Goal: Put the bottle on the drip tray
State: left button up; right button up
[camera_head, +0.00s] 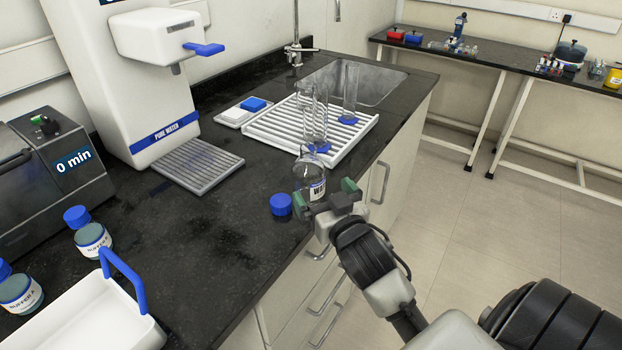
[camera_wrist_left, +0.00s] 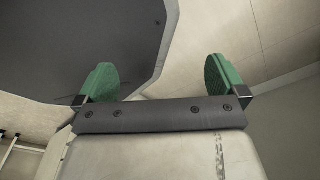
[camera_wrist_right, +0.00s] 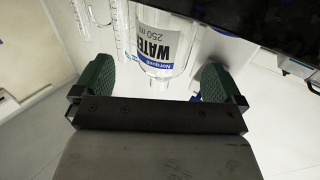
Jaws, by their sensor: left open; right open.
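The bottle (camera_head: 312,172) is clear glass with a white and blue label reading WATER. It stands upright and uncapped near the counter's front edge. My right gripper (camera_head: 326,197) is open close in front of it. In the right wrist view the bottle (camera_wrist_right: 165,45) shows ahead, between the two green fingers of the gripper (camera_wrist_right: 157,80); I cannot tell whether they touch it. The drip tray (camera_head: 197,165) is a grey slatted grille under the white water dispenser, and it is empty. My left gripper (camera_wrist_left: 160,78) is open and empty, seen only in its own wrist view.
A blue cap (camera_head: 281,204) lies just left of the bottle. A white drying rack (camera_head: 268,131) with glassware stands behind, before the sink (camera_head: 380,85). Buffer bottles (camera_head: 92,237) and a white carrier (camera_head: 95,315) are at left. The black counter (camera_head: 215,225) between tray and bottle is clear.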

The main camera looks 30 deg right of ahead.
aim_at(315, 185)
jog(key=shift+w, duration=0.45)
jog(key=shift+w+r, duration=0.1)
jog(key=shift+w, duration=0.1)
jog(key=w, duration=0.5)
jog(key=shift+d+r+p, duration=0.1)
jog(key=shift+d+p, duration=0.25)
jog(key=shift+p, duration=0.05)
pick_arm(q)
jog(key=shift+w+a+r, duration=0.4)
jog(key=shift+a+r, duration=0.05)
jog(key=shift+a, duration=0.1)
pick_arm(e)
jog(key=shift+s, duration=0.1)
jog(key=c, duration=1.1)
jog(key=shift+c, duration=0.2)
